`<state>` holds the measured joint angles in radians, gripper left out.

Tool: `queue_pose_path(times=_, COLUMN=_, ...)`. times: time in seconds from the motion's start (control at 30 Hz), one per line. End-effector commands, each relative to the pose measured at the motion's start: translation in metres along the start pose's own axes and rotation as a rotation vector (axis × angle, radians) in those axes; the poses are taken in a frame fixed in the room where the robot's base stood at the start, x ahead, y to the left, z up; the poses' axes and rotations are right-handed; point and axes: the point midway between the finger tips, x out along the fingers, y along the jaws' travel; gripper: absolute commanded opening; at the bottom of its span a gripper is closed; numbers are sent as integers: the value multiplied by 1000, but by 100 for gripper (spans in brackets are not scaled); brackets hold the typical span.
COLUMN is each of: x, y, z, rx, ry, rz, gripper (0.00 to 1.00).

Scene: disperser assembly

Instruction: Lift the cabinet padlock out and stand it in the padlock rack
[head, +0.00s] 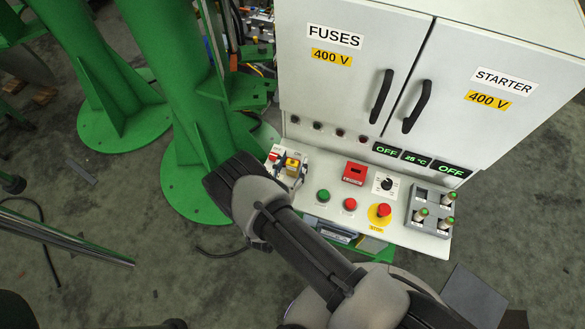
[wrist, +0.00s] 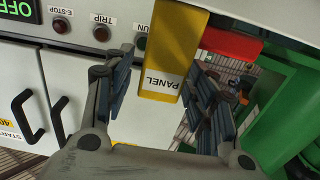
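A yellow block with a white PANEL label (wrist: 168,55) is between the fingers of my gripper (wrist: 160,64) in the wrist view. I take it for the cabinet padlock; no shackle shows. The fingers are spread, one on each side. A gap shows on the left; whether the right finger touches is unclear. In the head view the yellow block (head: 292,164) is at the left end of the panel shelf, beside my wrist. The grey rack (head: 413,212) at the shelf's right end holds several small upright pieces with coloured tops.
The white cabinet (head: 350,75) with two handled doors rises behind the shelf. A red slotted box (head: 355,172), push buttons, a knob and a red emergency stop (head: 383,210) lie between block and rack. A red part (wrist: 231,43) is close right of the block. Green columns (head: 185,100) stand left.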

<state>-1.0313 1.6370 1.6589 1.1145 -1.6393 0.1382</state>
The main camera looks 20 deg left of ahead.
Motion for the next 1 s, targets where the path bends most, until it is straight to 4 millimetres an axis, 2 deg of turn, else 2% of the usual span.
queue_pose_path(times=0.07, x=0, y=0, z=0, rx=0, ry=0, rz=0, gripper=43)
queue_pose_path(times=0.63, x=0, y=0, z=0, rx=0, ry=0, rz=0, gripper=5)
queue_pose_path(times=1.0, x=0, y=0, z=-6, rx=1, ry=1, rz=0, gripper=4)
